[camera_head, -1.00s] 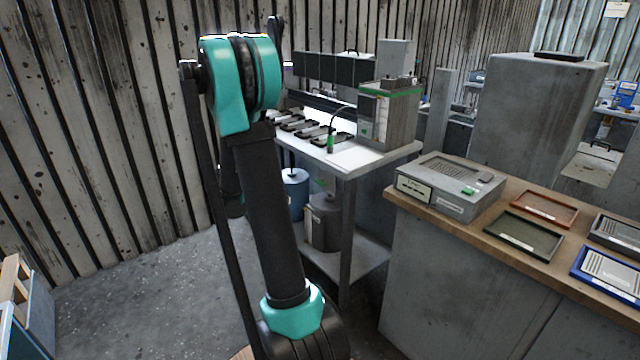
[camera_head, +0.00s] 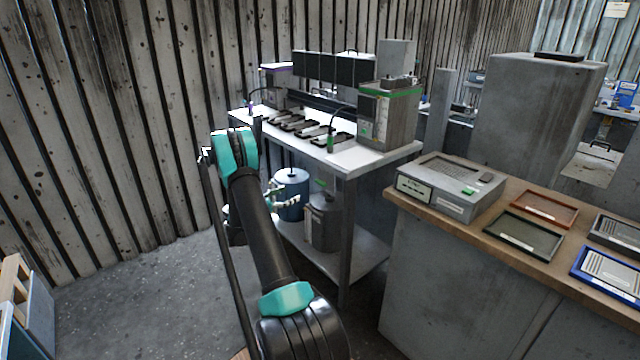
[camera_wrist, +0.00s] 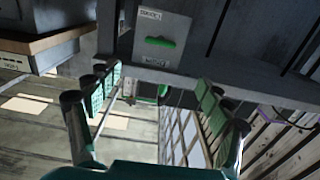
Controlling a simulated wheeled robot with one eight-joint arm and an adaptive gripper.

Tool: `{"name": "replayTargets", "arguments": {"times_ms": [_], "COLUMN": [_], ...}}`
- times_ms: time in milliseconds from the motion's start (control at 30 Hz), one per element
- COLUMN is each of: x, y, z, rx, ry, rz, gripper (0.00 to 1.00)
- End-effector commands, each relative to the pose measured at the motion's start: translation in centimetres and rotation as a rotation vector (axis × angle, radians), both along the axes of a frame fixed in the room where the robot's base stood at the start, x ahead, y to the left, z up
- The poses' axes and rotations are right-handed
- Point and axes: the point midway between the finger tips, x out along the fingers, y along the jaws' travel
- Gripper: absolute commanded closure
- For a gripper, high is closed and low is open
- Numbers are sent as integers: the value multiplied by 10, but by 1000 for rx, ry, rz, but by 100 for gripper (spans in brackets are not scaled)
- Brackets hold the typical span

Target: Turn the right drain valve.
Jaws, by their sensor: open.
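A grey plate (camera_wrist: 158,32) with small labels and a green bar-shaped handle (camera_wrist: 160,42) shows at the top of the wrist view. It looks like a valve panel, but I cannot read which valve it is. The handle is not between the fingertips. In the head view my gripper (camera_head: 284,197) is in front of the blue tank.
The white-topped bench (camera_head: 350,158) holds several dark trays and a green-trimmed box (camera_head: 390,115). A blue tank (camera_head: 291,190) and a grey tank (camera_head: 323,225) stand on its lower shelf. A wood-topped counter (camera_head: 475,235) is to the right.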

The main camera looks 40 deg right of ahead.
Motion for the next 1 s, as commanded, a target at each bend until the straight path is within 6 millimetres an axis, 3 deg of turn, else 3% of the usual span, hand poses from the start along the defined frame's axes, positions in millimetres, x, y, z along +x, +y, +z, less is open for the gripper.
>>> {"name": "replayTargets", "arguments": {"times_ms": [167, 700, 1000], "x": [1, 9, 13], "y": [-24, -130, -165], "z": [0, 0, 0], "rx": [0, 2, 2], "ry": [0, 1, 1], "rz": [-3, -4, -1], "gripper": [21, 21, 21]}}
